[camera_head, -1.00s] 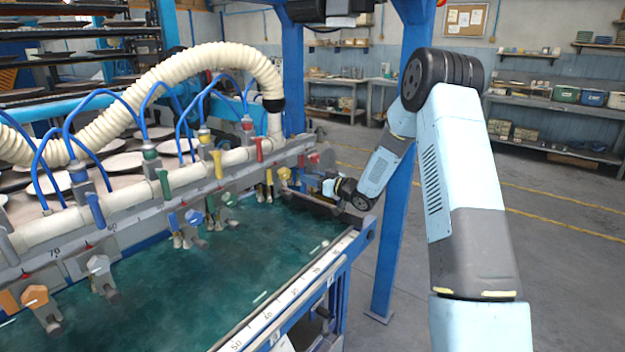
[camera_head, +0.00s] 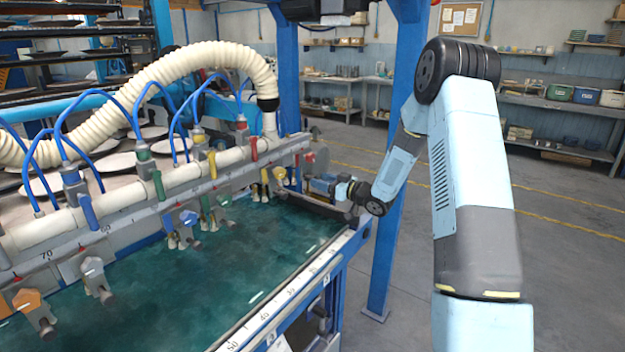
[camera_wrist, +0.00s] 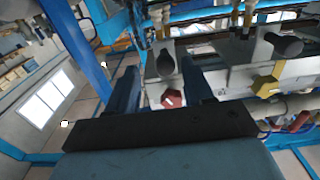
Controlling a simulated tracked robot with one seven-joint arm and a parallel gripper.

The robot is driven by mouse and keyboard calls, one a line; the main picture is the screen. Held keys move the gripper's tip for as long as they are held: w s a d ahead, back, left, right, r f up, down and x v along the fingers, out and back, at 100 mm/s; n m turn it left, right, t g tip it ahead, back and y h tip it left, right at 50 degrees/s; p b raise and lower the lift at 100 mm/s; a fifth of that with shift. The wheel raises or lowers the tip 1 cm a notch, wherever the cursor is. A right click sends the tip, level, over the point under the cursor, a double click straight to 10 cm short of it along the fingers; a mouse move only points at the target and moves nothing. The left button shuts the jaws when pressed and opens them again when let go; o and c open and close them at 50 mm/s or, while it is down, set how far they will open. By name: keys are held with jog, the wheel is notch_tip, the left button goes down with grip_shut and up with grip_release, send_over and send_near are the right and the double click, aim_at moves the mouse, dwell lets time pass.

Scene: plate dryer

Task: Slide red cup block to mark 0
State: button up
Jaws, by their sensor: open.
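The red cup block, with its red knob (camera_head: 309,157), sits at the far right end of the grey rail (camera_head: 215,187) in the head view. In the wrist view its red knob (camera_wrist: 172,98) shows between my fingers, below a grey cylinder end. My gripper (camera_head: 320,184) is at the rail's far end, just below and right of the red knob. In the wrist view my gripper (camera_wrist: 160,68) is open, one finger on each side of the red knob. I cannot tell whether a finger touches the block. The mark 0 cannot be read.
A yellow-knobbed block (camera_head: 279,174) is left of the red one. A blue-knobbed block (camera_head: 187,218) and an orange-knobbed block (camera_head: 27,300) hang nearer on the rail. The green bed (camera_head: 220,262) lies below. A blue post (camera_head: 393,220) stands right of the machine.

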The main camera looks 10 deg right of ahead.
jog(key=v, duration=0.7)
jog(key=shift+s+d, duration=0.25)
jog(key=shift+d, duration=0.05)
notch_tip(320, 180, up, 11)
jog(key=s+d+m+h, duration=0.2)
jog(key=h, duration=0.6)
jog(key=s+d+r+m+g+h, duration=0.1)
jog(key=s+d+r+m+h, duration=0.2)
jog(key=s+r+h, duration=0.5)
jog(key=s+a+m+g+y, duration=0.1)
jog(key=s+a+m+g, duration=0.1)
jog(key=s, duration=1.4)
jog(key=s+a+m+g+y, duration=0.2)
jog(key=s+a+g, duration=0.1)
jog(key=s, duration=1.4)
jog(key=shift+g, duration=0.6)
